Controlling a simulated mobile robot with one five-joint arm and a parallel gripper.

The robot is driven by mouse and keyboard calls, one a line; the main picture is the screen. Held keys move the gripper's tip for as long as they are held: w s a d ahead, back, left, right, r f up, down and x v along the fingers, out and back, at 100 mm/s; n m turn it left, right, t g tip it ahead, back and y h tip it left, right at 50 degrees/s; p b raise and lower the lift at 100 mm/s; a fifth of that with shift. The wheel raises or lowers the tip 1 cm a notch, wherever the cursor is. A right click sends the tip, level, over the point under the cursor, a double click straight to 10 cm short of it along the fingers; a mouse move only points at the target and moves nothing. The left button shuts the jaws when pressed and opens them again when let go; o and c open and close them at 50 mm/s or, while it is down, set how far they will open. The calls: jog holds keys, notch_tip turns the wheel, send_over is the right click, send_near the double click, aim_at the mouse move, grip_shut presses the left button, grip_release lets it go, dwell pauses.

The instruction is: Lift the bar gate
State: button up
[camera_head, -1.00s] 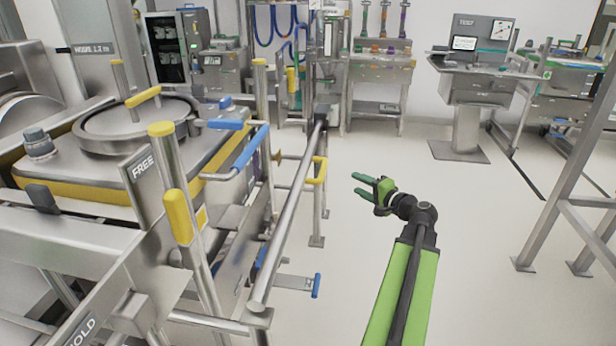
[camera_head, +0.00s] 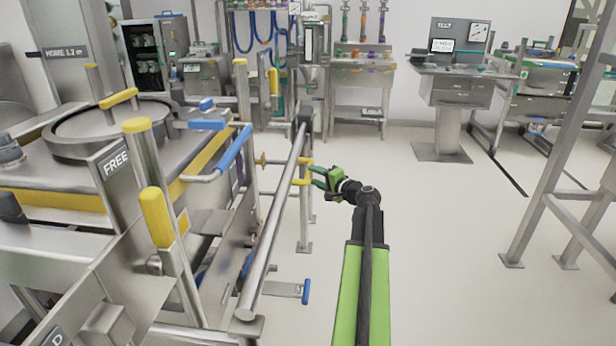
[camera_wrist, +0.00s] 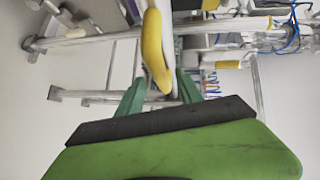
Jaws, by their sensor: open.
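The bar gate (camera_head: 272,225) is a long grey metal bar lying level beside the machine frame in the head view. Its yellow handle (camera_head: 301,182) stands out to the right near the far end. My gripper (camera_head: 314,177), with green fingers, is open just right of this handle. In the wrist view, the yellow handle (camera_wrist: 154,45) reaches down toward the gap between the open fingers of my gripper (camera_wrist: 160,80). I cannot tell whether they touch it. The bar behind it is only partly visible there.
The steel machine with a round lid (camera_head: 110,130) and a FREE plate (camera_head: 115,163) stands left of the bar. A blue-ended lever (camera_head: 306,291) sticks out low near the bar. A metal frame (camera_head: 555,185) stands at the right. The floor between is clear.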

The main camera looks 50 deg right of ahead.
aim_at(309, 173)
jog(key=shift+w+d+f, duration=0.1)
jog(key=shift+w+f, duration=0.05)
jog(key=shift+w, duration=0.95)
jog(key=shift+w+d+f, duration=0.1)
jog(key=shift+w+f, duration=0.05)
jog(key=shift+w, duration=0.9)
grip_shut()
jog(key=shift+s+d, duration=0.1)
jog(key=shift+d, duration=0.05)
